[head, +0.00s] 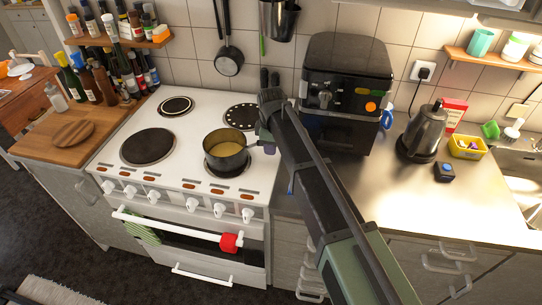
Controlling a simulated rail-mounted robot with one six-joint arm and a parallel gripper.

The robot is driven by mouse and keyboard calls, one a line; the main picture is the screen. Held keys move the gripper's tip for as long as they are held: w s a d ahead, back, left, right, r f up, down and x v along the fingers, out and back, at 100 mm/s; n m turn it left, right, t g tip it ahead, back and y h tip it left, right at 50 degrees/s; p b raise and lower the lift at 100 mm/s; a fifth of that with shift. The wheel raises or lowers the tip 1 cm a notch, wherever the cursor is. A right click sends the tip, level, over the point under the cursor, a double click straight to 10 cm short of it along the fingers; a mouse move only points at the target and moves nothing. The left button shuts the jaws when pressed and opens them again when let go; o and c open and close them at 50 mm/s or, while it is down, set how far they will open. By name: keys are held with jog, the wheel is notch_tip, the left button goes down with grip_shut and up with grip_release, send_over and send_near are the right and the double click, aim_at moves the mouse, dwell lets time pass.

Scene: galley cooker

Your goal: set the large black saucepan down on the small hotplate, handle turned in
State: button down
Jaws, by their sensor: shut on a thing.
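The black saucepan (222,156), with a yellowish content, is at the front right of the white cooker, upright. Its handle (256,144) points right, toward my gripper (266,141). My gripper is shut on the handle; the fingertips are partly hidden by my arm. The pan is over the front right hotplate (227,171), whose dark edge shows below it; I cannot tell whether it touches. A small ringed hotplate (175,105) at the back left is bare. A large black hotplate (148,147) at the front left is bare. A dotted dark disc (241,116) lies at the back right.
A black coffee machine (345,85) stands right of the cooker, behind my arm. A kettle (424,132) and a yellow tub (467,148) are on the right counter. Bottles (105,80) and a round board (73,133) stand left. A red item (230,242) hangs on the oven rail.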

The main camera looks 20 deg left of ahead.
jog(key=shift+f+p, duration=0.25)
jog(key=shift+p, duration=0.05)
jog(key=shift+f, duration=0.2)
jog(key=c, duration=0.9)
grip_release()
jog(key=shift+r, duration=0.1)
notch_tip(320, 180, up, 12)
jog(key=p, duration=1.2)
jog(key=shift+r, duration=0.25)
jog(key=shift+f, duration=0.15)
